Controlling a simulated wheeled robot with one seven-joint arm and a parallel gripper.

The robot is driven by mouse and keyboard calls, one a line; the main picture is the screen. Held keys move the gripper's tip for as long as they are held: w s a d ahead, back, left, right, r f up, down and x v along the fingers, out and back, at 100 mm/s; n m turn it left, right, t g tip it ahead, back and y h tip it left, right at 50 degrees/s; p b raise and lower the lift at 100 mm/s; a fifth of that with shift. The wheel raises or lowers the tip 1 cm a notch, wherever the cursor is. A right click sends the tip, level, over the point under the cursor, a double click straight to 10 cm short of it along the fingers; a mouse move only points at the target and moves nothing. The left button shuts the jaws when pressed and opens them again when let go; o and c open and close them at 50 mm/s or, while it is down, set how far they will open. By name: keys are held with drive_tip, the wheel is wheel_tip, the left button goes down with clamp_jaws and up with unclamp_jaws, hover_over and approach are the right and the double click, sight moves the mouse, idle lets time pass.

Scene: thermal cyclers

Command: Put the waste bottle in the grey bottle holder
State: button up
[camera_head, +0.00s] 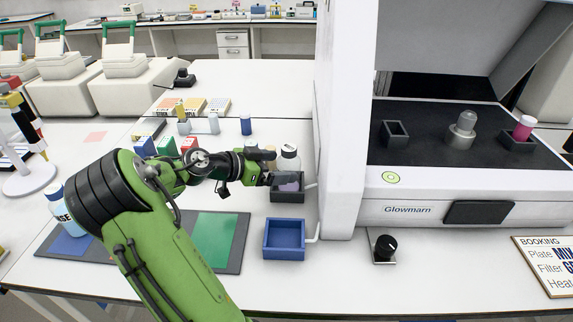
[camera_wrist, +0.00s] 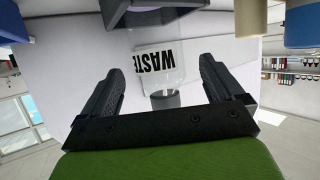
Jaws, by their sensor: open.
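The waste bottle (camera_head: 289,161) is clear with a white label and a dark grey cap. It stands upright with its lower end inside the dark grey bottle holder (camera_head: 288,197), beside the white machine. In the wrist view, which is upside down, the bottle's WASTE label (camera_wrist: 157,60) shows, and the holder (camera_wrist: 150,12) is at the top edge. My gripper (camera_head: 270,179) is at the bottle's side above the holder. Its two fingers (camera_wrist: 163,68) are open, one on each side of the bottle, with gaps visible. My gripper partly hides the bottle in the head view.
A blue holder (camera_head: 284,252) sits in front of the grey one. The white machine (camera_head: 340,150) rises close on the right. Small bottles and coloured boxes (camera_head: 166,146) stand behind my arm. A dark mat (camera_head: 235,250) with a green patch lies left of the holders.

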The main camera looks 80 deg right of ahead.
drive_tip(key=w+a+r+n+t+y, duration=0.1)
drive_tip(key=w+a+n+t+y, duration=0.1)
drive_tip(key=w+a+n+t, duration=0.45)
drive_tip(key=w+a+r+n+t+y+p, duration=0.1)
drive_tip(key=w+a+n, duration=0.15)
drive_tip(key=a, duration=0.75)
drive_tip(key=w+a+n+t+y, duration=0.25)
drive_tip(key=a+n+t, duration=0.2)
drive_tip(key=a, duration=0.35)
drive_tip(key=s+a+r+n+t+y, duration=0.1)
drive_tip(key=s+a+n+y, duration=0.1)
drive_tip(key=a+n, duration=0.4)
drive_tip(key=s+a+r+n+t+y, duration=0.1)
drive_tip(key=s+a+n+t+y, duration=0.1)
drive_tip(key=a+n, duration=0.5)
drive_tip(key=s+a, duration=0.1)
drive_tip(key=a, duration=0.4)
drive_tip(key=shift+s+a+r, duration=0.25)
drive_tip(key=shift+s+r, duration=0.1)
